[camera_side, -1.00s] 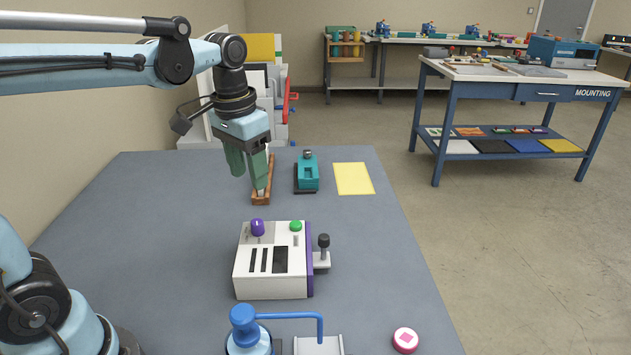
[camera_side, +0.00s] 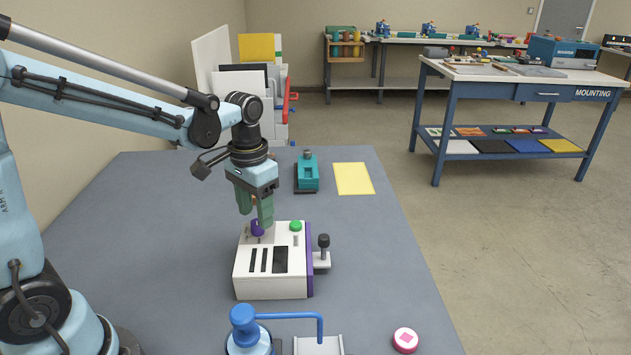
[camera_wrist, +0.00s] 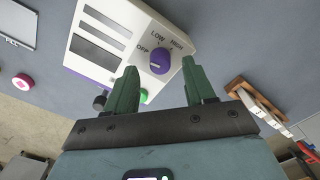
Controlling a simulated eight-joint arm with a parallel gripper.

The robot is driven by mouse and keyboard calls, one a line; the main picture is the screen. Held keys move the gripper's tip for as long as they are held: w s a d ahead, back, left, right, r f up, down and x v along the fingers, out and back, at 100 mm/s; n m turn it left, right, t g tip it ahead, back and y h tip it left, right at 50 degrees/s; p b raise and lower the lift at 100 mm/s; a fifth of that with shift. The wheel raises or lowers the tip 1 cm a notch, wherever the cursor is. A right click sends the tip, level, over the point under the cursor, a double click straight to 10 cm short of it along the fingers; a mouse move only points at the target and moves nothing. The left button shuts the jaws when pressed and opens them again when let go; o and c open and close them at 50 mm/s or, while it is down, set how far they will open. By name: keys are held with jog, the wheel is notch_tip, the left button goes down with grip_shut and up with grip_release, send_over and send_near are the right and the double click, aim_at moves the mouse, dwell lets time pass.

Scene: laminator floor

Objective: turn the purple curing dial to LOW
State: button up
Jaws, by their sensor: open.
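The purple curing dial (camera_side: 257,228) stands on the top left of a white machine (camera_side: 271,288) with a purple right side. In the wrist view the dial (camera_wrist: 159,61) shows a pale mark on its face; its labels read OFF, LOW and HIGH. I cannot tell for sure which label it points at. My gripper (camera_side: 255,219) is above the dial, fingers pointing down. In the wrist view the open green fingers of my gripper (camera_wrist: 159,67) frame the dial, one on each side. Contact is not visible, and the front finger partly hides the dial in the side view.
A green button (camera_side: 296,225) is right of the dial, and a black-knobbed lever (camera_side: 323,241) stands at the machine's right side. A blue hand press (camera_side: 244,325) is in front. A teal device (camera_side: 307,174) and yellow sheet (camera_side: 353,178) lie behind. Table at left is clear.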

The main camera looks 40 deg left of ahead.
aim_at(257, 227)
jog(key=shift+f, duration=1.2)
grip_shut()
jog(key=shift+m, duration=0.4)
jog(key=m, duration=1.1)
